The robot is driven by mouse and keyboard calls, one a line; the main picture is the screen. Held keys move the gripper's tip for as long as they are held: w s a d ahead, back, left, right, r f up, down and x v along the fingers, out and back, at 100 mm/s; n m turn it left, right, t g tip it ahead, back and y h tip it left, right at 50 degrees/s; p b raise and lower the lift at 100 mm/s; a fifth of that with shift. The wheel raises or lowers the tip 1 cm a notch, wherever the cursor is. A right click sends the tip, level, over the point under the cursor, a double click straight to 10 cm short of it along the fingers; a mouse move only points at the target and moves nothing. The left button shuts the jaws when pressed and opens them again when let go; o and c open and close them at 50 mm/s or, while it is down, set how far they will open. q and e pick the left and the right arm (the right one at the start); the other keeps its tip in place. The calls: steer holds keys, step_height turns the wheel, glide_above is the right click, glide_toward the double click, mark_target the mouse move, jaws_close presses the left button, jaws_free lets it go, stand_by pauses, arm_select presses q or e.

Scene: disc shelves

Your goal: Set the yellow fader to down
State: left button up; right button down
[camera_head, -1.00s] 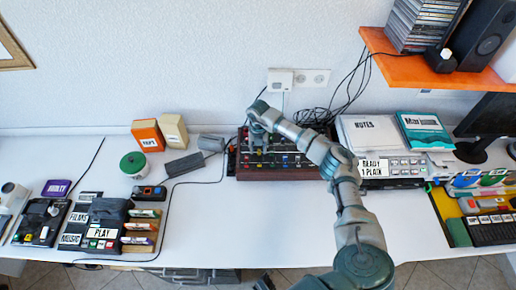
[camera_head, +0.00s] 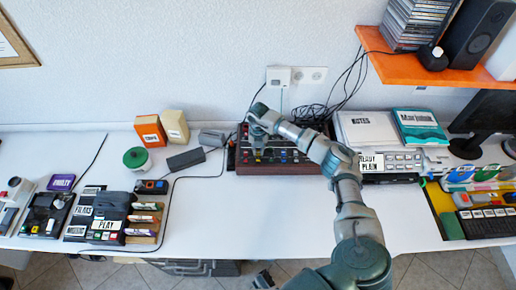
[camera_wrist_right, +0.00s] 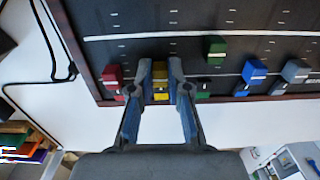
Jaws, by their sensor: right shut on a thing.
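The mixer (camera_head: 280,169) is a dark panel with a reddish-brown frame at the back middle of the white desk. In the right wrist view, the yellow fader (camera_wrist_right: 160,72) is a small cap near the panel's front edge. My right gripper (camera_wrist_right: 160,80) is shut on the yellow fader, one finger on each side. In the head view my right gripper (camera_head: 259,141) is over the left part of the mixer and hides the yellow fader there. My left gripper is not clearly seen in either view.
A green fader (camera_wrist_right: 216,50) is farther up the panel. Cables (camera_head: 318,115) lie behind the mixer.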

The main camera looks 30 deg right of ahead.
steer(key=c, duration=1.1)
jaws_free()
steer(key=shift+w+d+f, duration=0.1)
steer(key=shift+d+f, duration=0.1)
steer(key=shift+a+r, duration=0.1)
steer(key=shift+r, duration=0.2)
step_height(320, 180, up, 11)
steer(key=shift+r, duration=0.2)
steer(key=shift+f, duration=0.1)
